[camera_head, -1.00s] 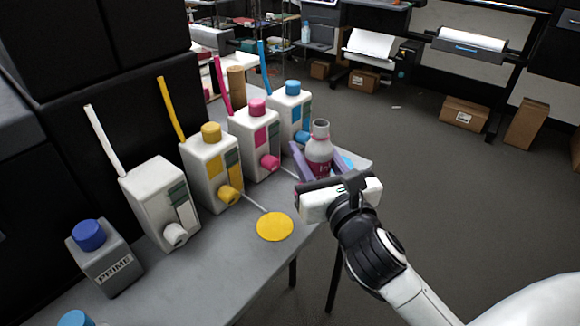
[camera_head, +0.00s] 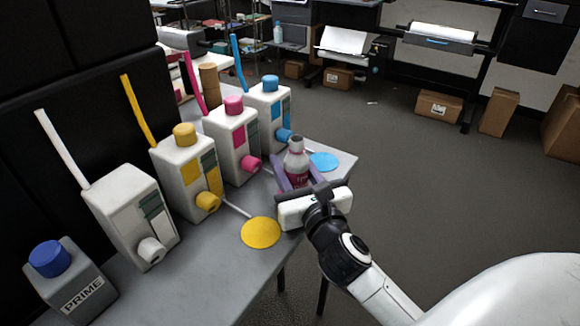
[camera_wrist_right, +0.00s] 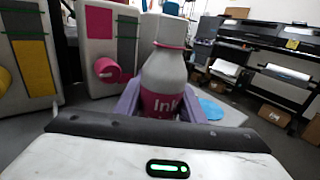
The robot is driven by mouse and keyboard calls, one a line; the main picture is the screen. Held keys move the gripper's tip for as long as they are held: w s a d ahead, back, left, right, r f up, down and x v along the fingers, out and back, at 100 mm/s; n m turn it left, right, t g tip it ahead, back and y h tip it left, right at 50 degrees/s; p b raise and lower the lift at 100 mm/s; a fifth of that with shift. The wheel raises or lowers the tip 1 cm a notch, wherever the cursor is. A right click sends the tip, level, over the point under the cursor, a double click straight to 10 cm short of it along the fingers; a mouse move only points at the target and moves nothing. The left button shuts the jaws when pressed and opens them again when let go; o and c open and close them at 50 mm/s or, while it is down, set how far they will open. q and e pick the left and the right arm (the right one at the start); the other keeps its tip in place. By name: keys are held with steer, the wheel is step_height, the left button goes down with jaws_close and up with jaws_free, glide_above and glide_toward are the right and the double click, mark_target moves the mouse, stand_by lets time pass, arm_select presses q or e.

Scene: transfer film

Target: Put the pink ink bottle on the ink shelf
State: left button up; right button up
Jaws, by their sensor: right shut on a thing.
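The pink ink bottle (camera_head: 296,163) is white with a pink label and a grey cap, and stands upright in my right gripper (camera_head: 294,180). The gripper is shut on it, with one purple finger on each side. The right wrist view shows the bottle (camera_wrist_right: 163,85) between the fingers, its label reading "Ink". It is in front of the white container with the pink cap and pink spout (camera_head: 232,140), over the grey table near its right edge. I cannot tell whether its base touches the table. I cannot make out an ink shelf for certain. My left gripper is not in view.
White containers with yellow (camera_head: 187,170), blue (camera_head: 269,110) and white (camera_head: 130,215) spouts line the grey table (camera_head: 205,275). A yellow disc (camera_head: 260,232) and a blue disc (camera_head: 323,161) lie on it. A grey PRIME bottle (camera_head: 70,285) stands front left. Open floor lies right.

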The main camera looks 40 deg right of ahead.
mark_target(300, 182)
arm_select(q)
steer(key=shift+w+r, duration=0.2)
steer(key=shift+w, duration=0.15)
arm_select(e)
steer(key=o, duration=1.2)
steer(key=shift+f, duration=0.1)
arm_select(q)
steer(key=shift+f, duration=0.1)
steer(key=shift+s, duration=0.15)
arm_select(e)
steer(key=shift+s+a, duration=0.1)
steer(key=shift+s, duration=0.05)
steer(key=b+v, duration=0.1)
steer(key=v, duration=0.9)
steer(key=shift+s+b, duration=0.25)
steer(key=shift+b, duration=0.15)
steer(key=shift+s+a, duration=0.15)
steer(key=shift+s, duration=0.15)
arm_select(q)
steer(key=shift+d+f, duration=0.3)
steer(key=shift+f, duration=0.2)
arm_select(e)
steer(key=shift+s, duration=0.25)
